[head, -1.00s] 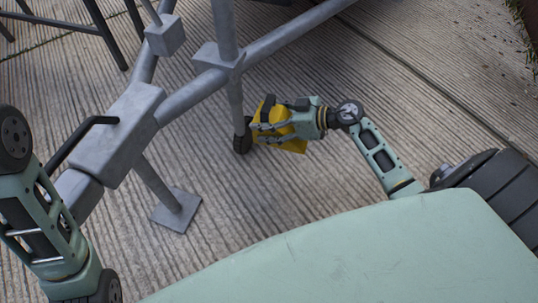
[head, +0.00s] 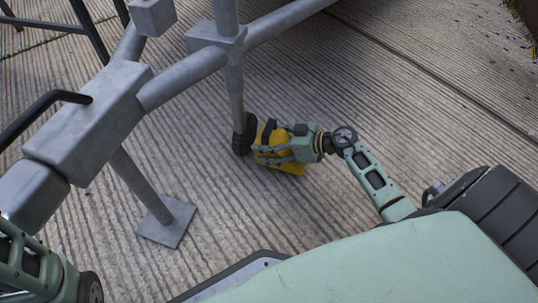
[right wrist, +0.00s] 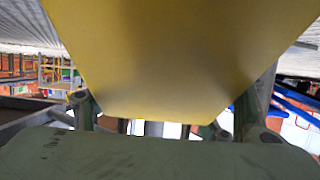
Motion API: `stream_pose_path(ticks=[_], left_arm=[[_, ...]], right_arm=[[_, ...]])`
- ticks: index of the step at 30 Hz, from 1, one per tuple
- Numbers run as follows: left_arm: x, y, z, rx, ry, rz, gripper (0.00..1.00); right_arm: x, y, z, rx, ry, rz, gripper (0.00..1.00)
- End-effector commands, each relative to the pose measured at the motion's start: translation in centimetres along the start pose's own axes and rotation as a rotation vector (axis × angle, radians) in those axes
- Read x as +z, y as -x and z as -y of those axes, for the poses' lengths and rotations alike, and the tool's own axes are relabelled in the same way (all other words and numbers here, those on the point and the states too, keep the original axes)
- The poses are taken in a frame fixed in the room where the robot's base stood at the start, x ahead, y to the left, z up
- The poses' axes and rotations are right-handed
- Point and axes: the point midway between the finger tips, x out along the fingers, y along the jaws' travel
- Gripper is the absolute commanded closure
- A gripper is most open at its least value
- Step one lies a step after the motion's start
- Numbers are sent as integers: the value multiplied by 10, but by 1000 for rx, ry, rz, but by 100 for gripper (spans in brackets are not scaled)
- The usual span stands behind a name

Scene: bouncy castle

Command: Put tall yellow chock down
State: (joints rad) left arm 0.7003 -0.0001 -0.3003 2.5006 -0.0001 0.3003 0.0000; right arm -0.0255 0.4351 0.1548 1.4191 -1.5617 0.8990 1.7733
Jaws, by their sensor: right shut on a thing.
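The yellow chock (head: 284,166) is low by the ground in the head view, just right of a small black wheel (head: 243,140) on the trailer frame's post. My right gripper (head: 272,148) is shut on the chock, its fingers across the chock's side. The chock (right wrist: 165,60) fills the upper middle of the right wrist view. Whether its base touches the ground cannot be told. Part of my left arm shows at the lower left of the head view; its gripper is out of the picture.
A grey metal trailer frame (head: 185,80) crosses the upper left, with a post ending in a square foot plate (head: 167,222) on the ground.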

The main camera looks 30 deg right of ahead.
Motion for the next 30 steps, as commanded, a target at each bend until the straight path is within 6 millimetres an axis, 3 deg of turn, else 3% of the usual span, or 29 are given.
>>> stream_pose_path(ticks=[15, 26, 27, 30], left_arm=[[-15, 41, -9, 1, 0, -1, 72], [-14, 39, -8, 1, 0, 0, 72], [-14, 40, -8, 1, 0, 0, 72], [-14, 40, -8, 1, 0, 0, 72]], right_arm=[[39, -17, -1, 1, 2, -5, 77], [39, -17, -1, 0, 1, -4, 77], [41, -17, 0, -1, 0, -1, 27], [41, -17, 0, -1, 0, -1, 18]])
